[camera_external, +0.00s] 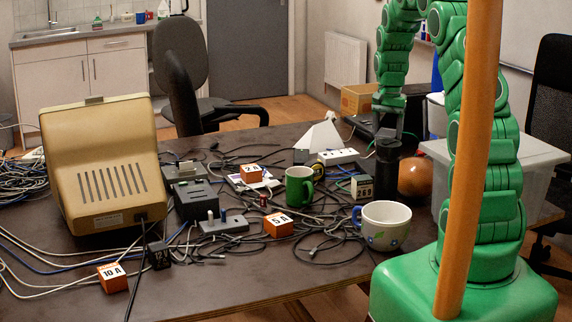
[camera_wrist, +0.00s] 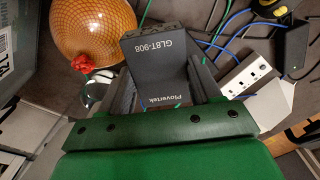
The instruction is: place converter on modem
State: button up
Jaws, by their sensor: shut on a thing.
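My gripper (camera_wrist: 163,88) is shut on a dark grey box (camera_wrist: 160,64) marked "Plovertek GL8T-908", which I take for the converter. The box lies between the two fingers in the wrist view, with its far end beyond the fingertips. In the external view my gripper (camera_external: 388,131) points down at the table's right side, above or at a black upright shape (camera_external: 387,158). I cannot tell which thing is the modem. A dark boxy device (camera_external: 195,199) stands left of the table's middle, beside the beige monitor.
The table (camera_external: 240,272) is crowded with loose cables. The beige monitor (camera_external: 104,170) fills the left.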

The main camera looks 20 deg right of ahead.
jog(key=w+f, duration=0.2)
jog(key=w+d+f, duration=0.1)
jog(key=w+f, duration=0.1)
jog(key=w, duration=0.1)
jog(key=w+d+f, duration=0.1)
jog(key=w+f, duration=0.1)
jog(key=shift+w+f, duration=0.1)
jog(key=shift+w, duration=0.15)
jog(key=shift+w+d+f, duration=0.15)
jog(key=shift+w+f, duration=0.5)
jog(key=shift+f, duration=0.1)
jog(key=shift+w+f, duration=0.1)
jog(key=shift+f, duration=1.45)
jog(key=shift+f, duration=0.15)
jog(key=o, duration=1.2)
jog(key=shift+o, duration=0.2)
